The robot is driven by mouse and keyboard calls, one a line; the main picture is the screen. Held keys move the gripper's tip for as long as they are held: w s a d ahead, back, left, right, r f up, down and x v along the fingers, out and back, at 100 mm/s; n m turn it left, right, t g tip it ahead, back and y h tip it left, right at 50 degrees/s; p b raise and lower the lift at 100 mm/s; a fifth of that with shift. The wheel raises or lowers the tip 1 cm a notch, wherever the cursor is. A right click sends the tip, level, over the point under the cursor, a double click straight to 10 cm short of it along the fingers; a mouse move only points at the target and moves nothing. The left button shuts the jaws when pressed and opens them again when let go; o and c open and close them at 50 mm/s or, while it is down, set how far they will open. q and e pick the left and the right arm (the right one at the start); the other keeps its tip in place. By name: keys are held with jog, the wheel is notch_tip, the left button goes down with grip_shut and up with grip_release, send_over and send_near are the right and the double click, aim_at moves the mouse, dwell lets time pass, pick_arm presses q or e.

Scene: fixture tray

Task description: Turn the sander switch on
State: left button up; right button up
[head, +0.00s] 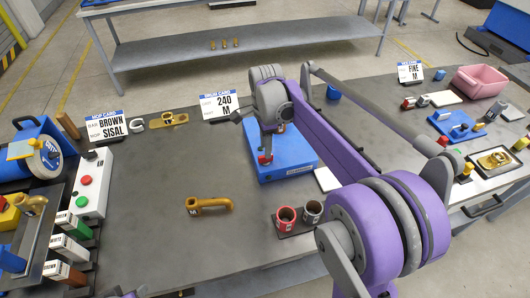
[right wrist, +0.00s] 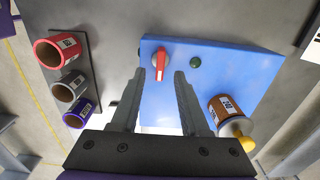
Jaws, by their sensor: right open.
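The sander is a blue box (head: 290,165) on the dark table in the head view. It fills the middle of the right wrist view (right wrist: 225,70). Its red rotary switch (right wrist: 162,58), with a pale stripe, sits near one edge of the top face. A small dark green indicator (right wrist: 195,62) is beside it. My right gripper (right wrist: 166,80) is open, with its fingers on either side of the switch; contact cannot be told. A brown drum labelled 240 (right wrist: 226,106) stands on the box. The switch looks small in the head view (head: 265,159). My left gripper is not in view.
Labelled cups (head: 286,217) stand in a holder close to the box. A brass handle-like part (head: 210,205) lies in the middle of the table. Job cards (head: 220,105) stand at the back. A blue machine (head: 30,155) and a button box (head: 93,185) are at left.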

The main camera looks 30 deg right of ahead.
jog(key=shift+f, duration=1.85)
grip_shut()
